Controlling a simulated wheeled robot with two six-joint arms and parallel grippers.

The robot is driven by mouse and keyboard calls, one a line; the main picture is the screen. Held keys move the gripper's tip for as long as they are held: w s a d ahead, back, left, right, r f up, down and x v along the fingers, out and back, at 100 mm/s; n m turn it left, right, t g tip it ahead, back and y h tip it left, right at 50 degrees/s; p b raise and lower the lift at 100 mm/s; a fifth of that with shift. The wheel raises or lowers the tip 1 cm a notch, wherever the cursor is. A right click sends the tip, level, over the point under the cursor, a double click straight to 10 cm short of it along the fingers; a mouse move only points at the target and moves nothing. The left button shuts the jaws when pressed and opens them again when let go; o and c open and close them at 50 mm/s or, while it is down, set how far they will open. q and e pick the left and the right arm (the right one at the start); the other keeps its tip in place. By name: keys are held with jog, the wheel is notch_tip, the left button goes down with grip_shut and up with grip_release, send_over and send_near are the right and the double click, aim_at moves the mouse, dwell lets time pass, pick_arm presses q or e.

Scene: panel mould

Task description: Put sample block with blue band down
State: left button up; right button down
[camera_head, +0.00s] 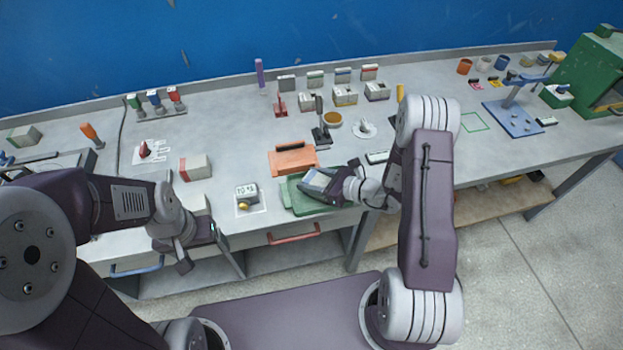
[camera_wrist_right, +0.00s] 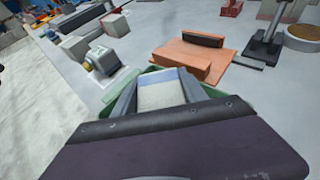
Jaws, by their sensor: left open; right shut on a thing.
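The sample block with the blue band (camera_head: 316,180) is pale grey and sits between the fingers of my right gripper (camera_head: 318,184). In the right wrist view the block (camera_wrist_right: 162,92) shows its blue band at the far side, with a finger on each side. My right gripper is shut on it, over the green tray (camera_head: 292,196). The tray's rim also shows in the right wrist view (camera_wrist_right: 118,94). The block hides part of the tray; I cannot tell whether it touches the tray floor. My left gripper (camera_head: 203,250) is open and empty, in front of the bench edge.
An orange mould (camera_head: 292,158) lies just behind the tray. A small display device (camera_head: 246,196) stands on a white sheet to its left. A red-banded block (camera_head: 195,168) is further left. A black stand (camera_head: 321,135) and several banded blocks are behind.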

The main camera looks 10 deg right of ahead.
jog(key=c, duration=0.6)
grip_release()
jog(key=shift+f, duration=0.1)
jog(key=shift+r, duration=0.2)
jog(key=shift+s+d+r, duration=0.1)
jog(key=shift+d, duration=0.15)
jog(key=v, duration=1.1)
jog(key=shift+s+r, duration=0.15)
jog(key=shift+s, duration=0.1)
jog(key=s+a+n+g+h, duration=0.2)
jog(key=s+a+n+g, duration=0.5)
jog(key=s+n+g, duration=0.45)
jog(key=d+n+t+h, duration=0.1)
jog(key=d+n+h, duration=0.1)
jog(key=n, duration=0.3)
jog(key=d+r+n+t+h, duration=0.1)
jog(key=d+n+h, duration=0.1)
jog(key=n, duration=0.3)
jog(key=d+n+t+h, duration=0.1)
jog(key=n+h, duration=0.2)
jog(key=n, duration=0.2)
jog(key=shift+w+d+r+t+h, duration=0.25)
jog(key=shift+d+h, duration=0.15)
